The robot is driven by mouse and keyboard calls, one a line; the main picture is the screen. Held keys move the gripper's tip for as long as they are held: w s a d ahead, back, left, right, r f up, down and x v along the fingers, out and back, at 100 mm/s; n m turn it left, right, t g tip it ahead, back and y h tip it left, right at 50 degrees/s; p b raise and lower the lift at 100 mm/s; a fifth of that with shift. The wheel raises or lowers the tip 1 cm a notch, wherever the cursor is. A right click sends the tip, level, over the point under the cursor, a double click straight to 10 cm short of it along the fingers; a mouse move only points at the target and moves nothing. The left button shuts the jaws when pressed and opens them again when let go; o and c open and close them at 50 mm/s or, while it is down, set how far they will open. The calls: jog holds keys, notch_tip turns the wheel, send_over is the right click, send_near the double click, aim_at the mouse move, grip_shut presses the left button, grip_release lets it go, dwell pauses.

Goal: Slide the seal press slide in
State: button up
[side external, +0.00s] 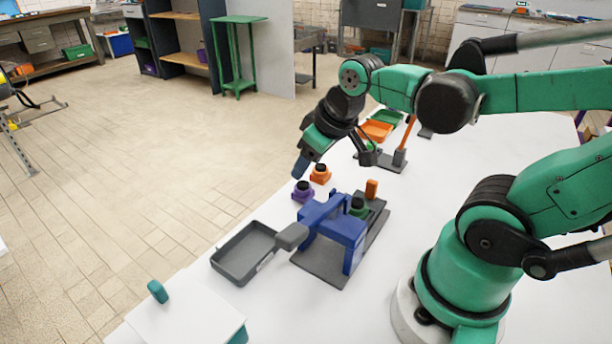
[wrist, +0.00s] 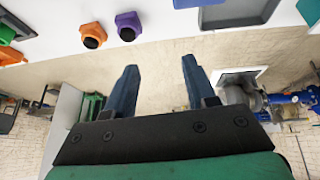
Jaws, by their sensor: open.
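The seal press (side external: 335,228) is a blue frame with a grey lever, standing on a dark grey base on the white table in the side view. What looks like its slide (side external: 376,209) is a dark piece at the frame's far right side. An orange upright peg (side external: 371,188) stands at its far end, and a green piece with a dark top (side external: 358,207) sits close to the frame. The frame hides part of the slide. My gripper (side external: 300,166) is open and empty, above and beyond the press near the table's far edge. Its blue fingers (wrist: 160,85) are spread in the wrist view.
A purple block (side external: 302,192) and an orange block (side external: 320,174) stand between gripper and press. A grey tray (side external: 243,254) lies left of the press. Orange (side external: 377,131) and green trays lie behind, near an orange lever (side external: 405,135). A white box (side external: 190,318) stands front left.

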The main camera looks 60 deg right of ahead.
jog(key=s+d+f+g, duration=0.2)
jog(key=d+g, duration=0.1)
jog(key=d, duration=0.4)
jog(key=g, duration=0.2)
send_over(373, 181)
jog(key=shift+w+a+f+y, duration=0.1)
jog(key=shift+w+f+y, duration=0.05)
jog(key=shift+f, duration=0.35)
jog(key=shift+w+a+f+y, duration=0.1)
jog(key=shift+f+y, duration=0.05)
jog(key=shift+f, duration=0.35)
jog(key=shift+s+d+f, duration=0.2)
jog(key=shift+d, duration=0.05)
jog(key=shift+f, duration=2.7)
grip_shut()
